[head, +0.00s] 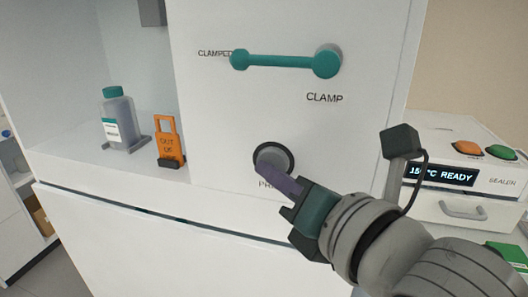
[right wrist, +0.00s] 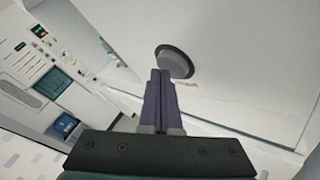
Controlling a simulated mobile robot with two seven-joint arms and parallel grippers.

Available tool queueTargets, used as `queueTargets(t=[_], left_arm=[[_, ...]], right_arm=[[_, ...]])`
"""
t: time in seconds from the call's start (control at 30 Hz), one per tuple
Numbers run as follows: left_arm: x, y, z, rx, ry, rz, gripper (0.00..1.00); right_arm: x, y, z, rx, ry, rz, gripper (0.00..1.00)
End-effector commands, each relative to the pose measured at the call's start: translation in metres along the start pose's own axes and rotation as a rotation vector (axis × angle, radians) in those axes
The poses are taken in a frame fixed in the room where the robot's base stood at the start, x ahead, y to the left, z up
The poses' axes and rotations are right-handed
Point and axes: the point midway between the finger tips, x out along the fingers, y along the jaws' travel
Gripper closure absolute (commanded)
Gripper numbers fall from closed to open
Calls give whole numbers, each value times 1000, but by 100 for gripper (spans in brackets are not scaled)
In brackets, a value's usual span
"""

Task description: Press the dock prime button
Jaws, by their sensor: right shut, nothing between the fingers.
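The round dark prime button (head: 286,153) sits on the white dock panel, below the clamp lever. Its label below is partly covered by my gripper and shows only "PR". My right gripper (head: 264,157) is shut and empty, its purple fingertips overlapping the button in the head view. In the right wrist view the closed fingers (right wrist: 160,76) point toward the panel, with their tips just left of and below the button (right wrist: 175,62). Whether the tips touch it cannot be told. My left gripper is not in view.
A teal clamp lever (head: 285,62) lies level, its free end at "CLAMPED". A bottle (head: 119,120) and an orange tag (head: 167,140) stand on the ledge at left. A sealer (head: 470,165) reading "READY" stands at right, behind my right arm.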

Motion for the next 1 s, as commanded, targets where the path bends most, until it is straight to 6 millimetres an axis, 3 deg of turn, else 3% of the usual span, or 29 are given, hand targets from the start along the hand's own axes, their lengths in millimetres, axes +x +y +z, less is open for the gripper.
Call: queueTargets(t=[0.57, 1.0], left_arm=[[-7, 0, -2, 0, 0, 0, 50], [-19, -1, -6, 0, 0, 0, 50]], right_arm=[[-10, 8, -6, 2, 0, 0, 100], [-38, 28, -27, 5, 2, 0, 100]])
